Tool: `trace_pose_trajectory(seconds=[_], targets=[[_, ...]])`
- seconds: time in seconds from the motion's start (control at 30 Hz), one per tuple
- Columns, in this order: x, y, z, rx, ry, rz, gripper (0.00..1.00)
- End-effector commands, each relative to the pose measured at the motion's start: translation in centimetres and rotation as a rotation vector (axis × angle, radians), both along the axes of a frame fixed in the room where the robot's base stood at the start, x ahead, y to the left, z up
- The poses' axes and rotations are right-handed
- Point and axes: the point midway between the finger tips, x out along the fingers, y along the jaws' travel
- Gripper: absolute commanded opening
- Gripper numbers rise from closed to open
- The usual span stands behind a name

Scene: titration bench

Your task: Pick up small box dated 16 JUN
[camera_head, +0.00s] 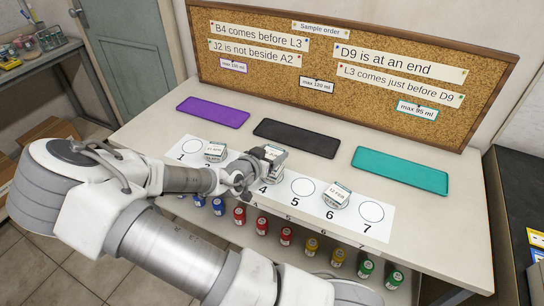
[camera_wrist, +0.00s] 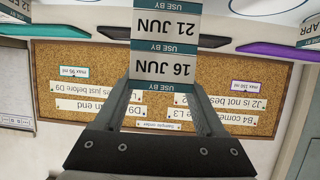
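The box dated 16 JUN (camera_wrist: 165,68) shows upside down in the wrist view. It sits at the upper end of a stack, directly on a box dated 21 JUN (camera_wrist: 165,25). Another "USE BY" band shows at the picture's top edge, beyond the 21 JUN box. My gripper (camera_wrist: 163,85) has one finger at each side of the 16 JUN box. The fingertips lie close to its edges, but I cannot tell whether they press on it. In the head view, my gripper (camera_head: 252,172) is at the stack (camera_head: 273,153) near spot 4 and partly hides it.
Other boxes stand near spot 2 (camera_head: 215,150) and spot 6 (camera_head: 337,196) on the numbered strip (camera_head: 303,187). Purple (camera_head: 213,112), black (camera_head: 297,137) and teal (camera_head: 400,170) trays lie behind it. A cork board (camera_head: 330,60) rises at the back. Small coloured bottles line the front.

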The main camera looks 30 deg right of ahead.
Motion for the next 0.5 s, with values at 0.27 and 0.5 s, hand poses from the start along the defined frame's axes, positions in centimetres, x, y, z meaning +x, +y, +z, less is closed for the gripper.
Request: trace_pose_trajectory(seconds=[0.27, 0.5], targets=[[-0.02, 0.0, -0.01, 0.0, 0.0, 0.0, 0.19], [-0.02, 0.0, 0.05, 0.0, 0.0, 0.0, 0.16]])
